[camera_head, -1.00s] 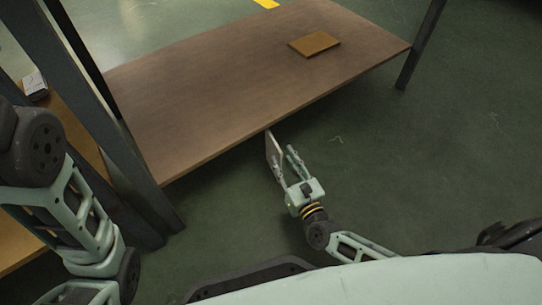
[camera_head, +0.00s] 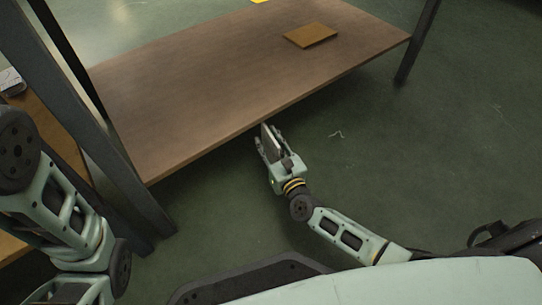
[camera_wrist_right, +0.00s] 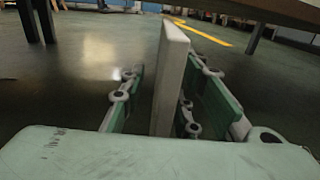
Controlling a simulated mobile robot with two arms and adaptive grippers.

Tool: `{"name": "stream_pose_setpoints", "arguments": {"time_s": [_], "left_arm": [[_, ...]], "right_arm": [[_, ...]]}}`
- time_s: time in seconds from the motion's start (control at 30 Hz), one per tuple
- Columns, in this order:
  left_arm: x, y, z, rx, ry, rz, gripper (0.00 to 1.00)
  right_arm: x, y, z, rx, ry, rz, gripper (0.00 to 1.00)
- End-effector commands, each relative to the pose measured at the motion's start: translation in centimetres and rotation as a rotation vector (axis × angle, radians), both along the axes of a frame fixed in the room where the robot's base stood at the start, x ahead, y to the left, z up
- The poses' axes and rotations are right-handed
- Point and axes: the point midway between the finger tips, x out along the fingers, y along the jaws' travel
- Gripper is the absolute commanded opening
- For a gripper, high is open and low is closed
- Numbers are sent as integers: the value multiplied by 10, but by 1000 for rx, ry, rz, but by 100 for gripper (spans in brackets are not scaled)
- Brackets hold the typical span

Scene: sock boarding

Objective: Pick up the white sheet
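The white sheet (camera_head: 270,139) is a thin, pale, stiff-looking panel standing on edge between the fingers of my right gripper (camera_head: 269,145), just off the near edge of the brown table. In the right wrist view the sheet (camera_wrist_right: 171,78) stands upright between the two green fingers. A strip of floor shows between it and the left-hand finger; the right-hand finger lies close to it. The fingers are apart, and firm contact on both sides does not show. The sheet's lower end is hidden behind the palm. My left arm is at the left; its gripper is out of view.
The brown table (camera_head: 205,110) has a small tan board (camera_head: 311,35) near its far right. Dark posts (camera_head: 410,50) stand at its ends. A second wooden surface (camera_head: 42,125) with a small pale box (camera_head: 11,82) is at the left.

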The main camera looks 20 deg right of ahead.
Motion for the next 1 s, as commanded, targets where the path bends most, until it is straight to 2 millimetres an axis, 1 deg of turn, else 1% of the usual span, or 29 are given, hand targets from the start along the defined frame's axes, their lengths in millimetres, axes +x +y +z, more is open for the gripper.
{"name": "stream_pose_setpoints", "arguments": {"time_s": [0.07,0.27,0.5,0.6,1.0], "left_arm": [[0,0,-2,0,0,0,40],[0,0,-1,1,-1,0,40],[0,0,-1,1,-1,0,40],[0,0,-1,1,-1,0,40],[0,0,2,1,-1,0,40]], "right_arm": [[3,1,0,0,0,0,29],[3,1,1,0,1,0,28],[3,1,1,0,1,0,7],[3,1,0,0,1,0,0],[3,0,3,0,0,0,0]]}}
